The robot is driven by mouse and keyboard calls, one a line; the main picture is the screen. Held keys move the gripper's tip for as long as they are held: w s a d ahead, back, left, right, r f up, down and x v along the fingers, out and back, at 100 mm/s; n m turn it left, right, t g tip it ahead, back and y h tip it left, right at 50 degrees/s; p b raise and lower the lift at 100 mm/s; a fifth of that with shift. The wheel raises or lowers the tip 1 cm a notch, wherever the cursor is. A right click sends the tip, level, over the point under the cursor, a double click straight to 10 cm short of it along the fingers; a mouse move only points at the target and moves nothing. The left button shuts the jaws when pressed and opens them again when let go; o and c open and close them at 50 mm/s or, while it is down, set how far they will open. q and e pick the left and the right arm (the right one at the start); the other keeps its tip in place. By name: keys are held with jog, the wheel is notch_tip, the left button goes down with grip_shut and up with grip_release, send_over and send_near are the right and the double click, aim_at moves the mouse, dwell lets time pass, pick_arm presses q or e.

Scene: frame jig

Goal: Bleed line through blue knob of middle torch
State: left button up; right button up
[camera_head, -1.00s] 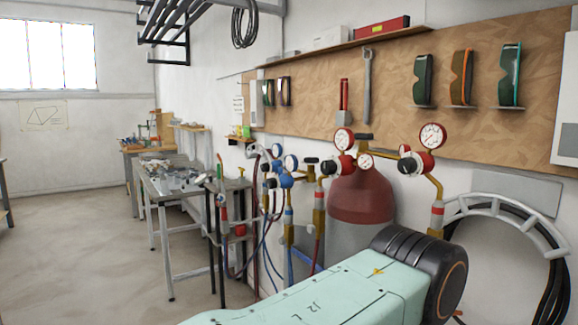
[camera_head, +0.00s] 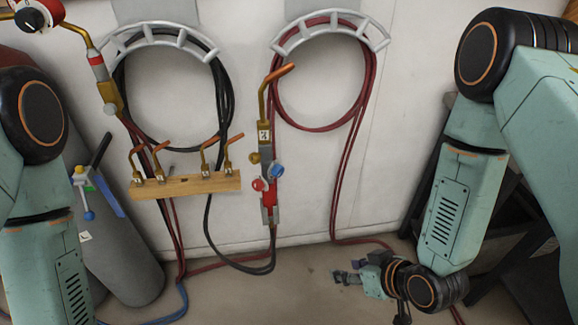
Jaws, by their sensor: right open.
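A torch (camera_head: 267,205) with a bent copper tip, a brass body and a small numbered tag hangs upright against the white wall near the middle of the head view. Its blue knob (camera_head: 277,171) is on its right side. Its red knob (camera_head: 259,184) is on its left side, slightly lower. My left gripper is out of view.
A wooden rack (camera_head: 185,184) with several copper nozzles is left of the torch. Black hoses (camera_head: 225,95) and red hoses (camera_head: 354,95) hang on hooks above. A grey cylinder (camera_head: 125,255) stands at left. Hoses trail on the floor. Dark shelving (camera_head: 515,255) stands at right.

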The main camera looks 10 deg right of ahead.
jog(key=w+a+r+n+t+y, duration=0.4)
jog(key=w+r, duration=0.3)
jog(key=r, duration=0.2)
jog(key=n+t+y, duration=0.2)
jog(key=n+y, duration=0.3)
send_near(281, 172)
jog(key=x, duration=0.7)
jog(key=shift+w, duration=0.1)
jog(key=shift+w+a+r, duration=0.15)
jog(key=shift+w+a, duration=0.1)
jog(key=shift+a, duration=0.4)
jog(key=shift+d, duration=0.1)
jog(key=shift+d, duration=0.15)
jog(key=shift+c, duration=0.3)
jog(key=shift+a, duration=0.2)
jog(key=c, duration=0.5)
jog(key=shift+d, duration=0.15)
grip_shut()
